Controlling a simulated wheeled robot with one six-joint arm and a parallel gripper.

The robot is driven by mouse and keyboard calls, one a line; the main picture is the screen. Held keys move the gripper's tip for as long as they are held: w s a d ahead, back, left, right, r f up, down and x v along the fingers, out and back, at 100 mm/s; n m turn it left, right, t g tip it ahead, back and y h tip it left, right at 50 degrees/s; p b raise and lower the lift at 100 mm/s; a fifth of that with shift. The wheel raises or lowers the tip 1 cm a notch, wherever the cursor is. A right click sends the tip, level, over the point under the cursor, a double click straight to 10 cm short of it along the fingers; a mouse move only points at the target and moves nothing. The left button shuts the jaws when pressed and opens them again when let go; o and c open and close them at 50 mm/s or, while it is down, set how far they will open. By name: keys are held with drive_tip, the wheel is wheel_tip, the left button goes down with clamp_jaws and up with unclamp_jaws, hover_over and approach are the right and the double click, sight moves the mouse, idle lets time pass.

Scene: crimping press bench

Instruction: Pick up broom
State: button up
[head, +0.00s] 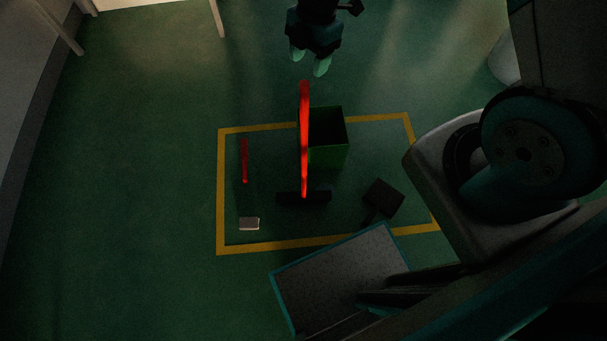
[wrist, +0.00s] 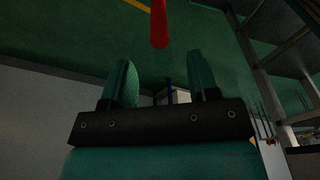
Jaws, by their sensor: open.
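The broom has a long bright red handle (head: 304,140) and a dark head (head: 318,197) at its lower end in the head view. The handle passes in front of the green bin's left side. I cannot tell whether it stands upright or leans. My gripper (head: 309,64) is just above the handle's top end in the head view, open and empty. In the wrist view, the gripper's two green fingers (wrist: 160,60) are spread apart. The red handle end (wrist: 160,25) shows beyond them, lined up with the gap and not between them.
An open green bin (head: 330,157) stands inside a yellow floor outline (head: 221,190). A short red stick (head: 244,160), a small pale block (head: 249,224) and a dark dustpan-like object (head: 383,197) are also inside. A grey panel (head: 340,275) lies at the front. Floor at left is clear.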

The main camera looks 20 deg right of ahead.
sight(304, 93)
drive_tip(key=f, duration=0.3)
drive_tip(key=a+f+p, duration=0.1)
drive_tip(key=f, duration=0.2)
drive_tip(key=f+p, duration=0.1)
drive_tip(key=f, duration=0.3)
drive_tip(key=shift+s+a, duration=0.2)
drive_tip(key=shift+c, duration=0.2)
clamp_jaws()
drive_tip(key=shift+r, duration=0.1)
idle(0.9)
